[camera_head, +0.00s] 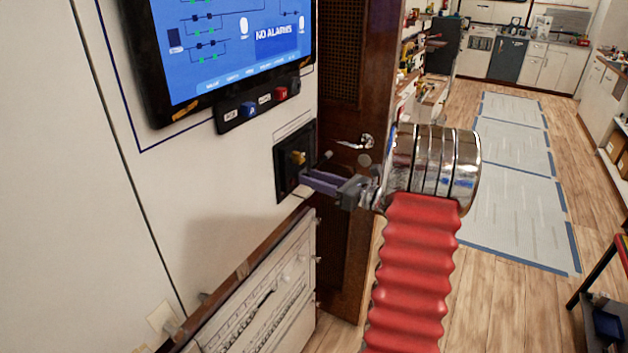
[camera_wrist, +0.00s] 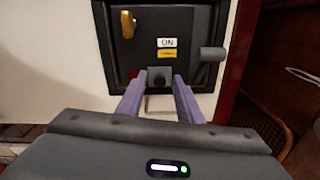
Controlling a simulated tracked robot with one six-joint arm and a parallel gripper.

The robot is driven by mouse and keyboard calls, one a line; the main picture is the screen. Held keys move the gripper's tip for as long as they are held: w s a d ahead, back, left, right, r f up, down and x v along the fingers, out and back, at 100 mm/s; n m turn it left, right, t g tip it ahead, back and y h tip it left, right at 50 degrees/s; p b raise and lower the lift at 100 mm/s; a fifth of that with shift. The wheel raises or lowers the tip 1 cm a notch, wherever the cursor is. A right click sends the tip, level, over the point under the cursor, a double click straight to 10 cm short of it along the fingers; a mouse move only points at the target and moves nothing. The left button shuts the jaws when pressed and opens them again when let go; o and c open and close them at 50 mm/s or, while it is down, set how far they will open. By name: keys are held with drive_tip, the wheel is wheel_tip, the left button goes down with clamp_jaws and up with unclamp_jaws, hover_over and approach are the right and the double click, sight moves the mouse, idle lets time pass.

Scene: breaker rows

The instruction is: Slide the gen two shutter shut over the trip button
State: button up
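A black breaker panel (camera_head: 294,160) is set in the white wall, left of the wooden door. In the wrist view, the panel (camera_wrist: 205,20) has a brass lever (camera_wrist: 128,24) at upper left, an ON label and a yellow label (camera_wrist: 171,54). A grey round knob (camera_wrist: 211,54) sticks out at right. A dark grey block (camera_wrist: 159,76), apparently the shutter's tab, stands low in the middle. A red patch (camera_wrist: 133,74) shows beside the left finger; the trip button is not clearly visible.
A screen (camera_head: 235,45) hangs above the panel, with a strip of blue and red buttons (camera_head: 262,103) beneath it. Open floor lies further right.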

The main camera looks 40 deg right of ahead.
clamp_jaws()
